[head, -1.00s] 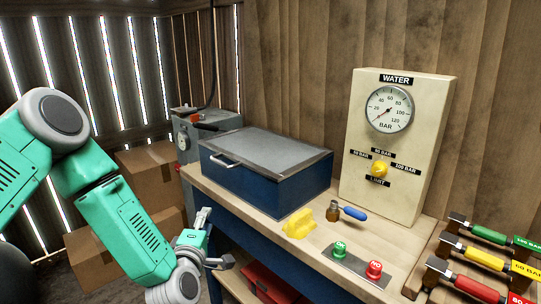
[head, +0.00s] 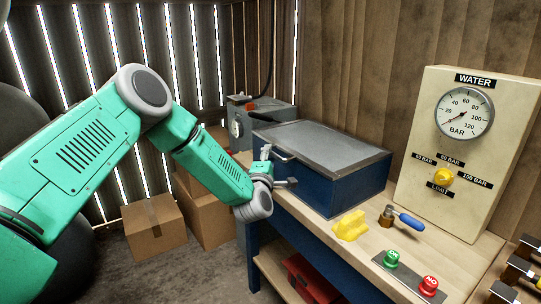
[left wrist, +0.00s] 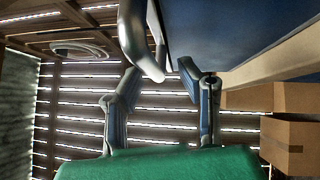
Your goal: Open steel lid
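The grey steel lid (head: 325,145) lies closed on a blue box (head: 345,190) on the workbench. Its metal handle (head: 283,157) is on the lid's left edge. My left gripper (head: 279,166) is open just beside the handle, with its fingers apart. In the left wrist view the curved handle (left wrist: 140,40) reaches down close to the gap between the fingertips (left wrist: 160,72), with the blue box side (left wrist: 225,30) behind. I cannot tell whether a finger touches it. My right gripper is not in view.
The wooden bench (head: 300,210) holds a yellow object (head: 351,225), a blue-handled tool (head: 411,222), green and red buttons (head: 410,273) and a WATER gauge panel (head: 463,150). A grey machine (head: 260,122) stands behind the box. Cardboard boxes (head: 154,228) are on the floor at left.

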